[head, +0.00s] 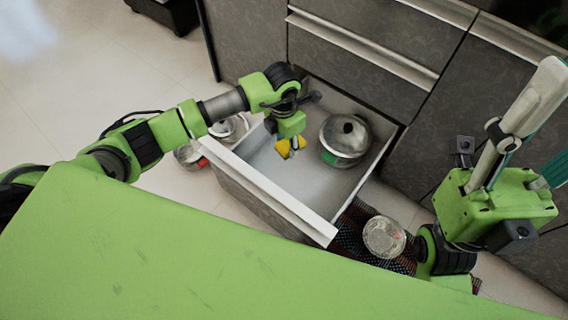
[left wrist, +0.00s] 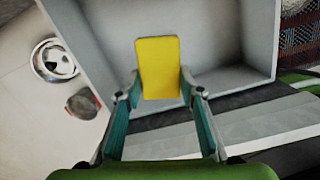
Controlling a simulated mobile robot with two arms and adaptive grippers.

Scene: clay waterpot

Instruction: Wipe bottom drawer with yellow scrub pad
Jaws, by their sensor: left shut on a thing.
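The bottom drawer (head: 262,188) is pulled open from the dark cabinet, with its pale grey inside showing. My left gripper (head: 291,143) reaches down into the drawer and is shut on the yellow scrub pad (head: 283,149). In the left wrist view the pad (left wrist: 158,66) sits between the two fingertips, over the drawer's grey floor (left wrist: 215,45). I cannot tell whether the pad touches the floor. A metal pot with a lid (head: 344,140) stands in the drawer, right of the pad. My right gripper (head: 543,130) is raised at the right edge, its fingers apart and empty.
Metal pots (head: 230,128) stand on the tiled floor left of the drawer. Closed drawers (head: 362,50) are above. The drawer's left part is clear around the pad.

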